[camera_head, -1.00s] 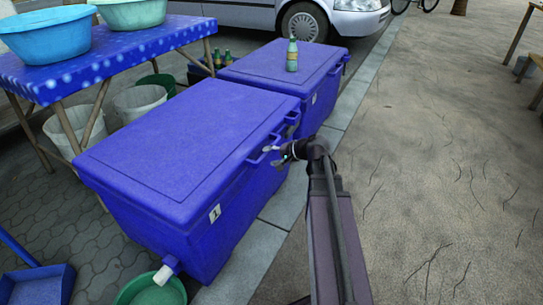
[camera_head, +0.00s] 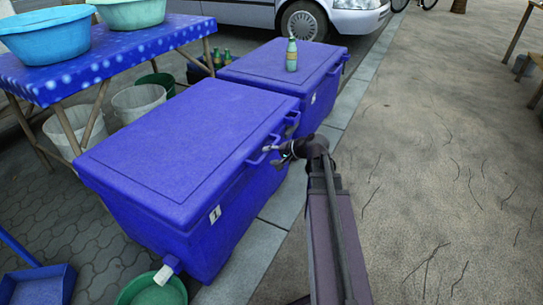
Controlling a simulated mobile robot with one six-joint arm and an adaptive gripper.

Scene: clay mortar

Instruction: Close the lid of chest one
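Chest one (camera_head: 196,236) is a large blue cool box with a white label "1" on its near side. Its blue lid (camera_head: 185,145) lies flat on the body, and no gap shows along the edges in view. Handles or latches (camera_head: 262,156) stick out on its right side. My gripper (camera_head: 276,152) is at that right side, close to the handle by the lid's edge; I cannot tell whether it touches. The fingers are small and dark against the chest, so their opening is unclear.
A second blue chest (camera_head: 285,65) stands behind, with a green bottle (camera_head: 292,54) on its lid. A blue-covered table (camera_head: 110,50) with basins stands at the left. A green basin (camera_head: 150,290) sits under chest one's spout. Open pavement lies right.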

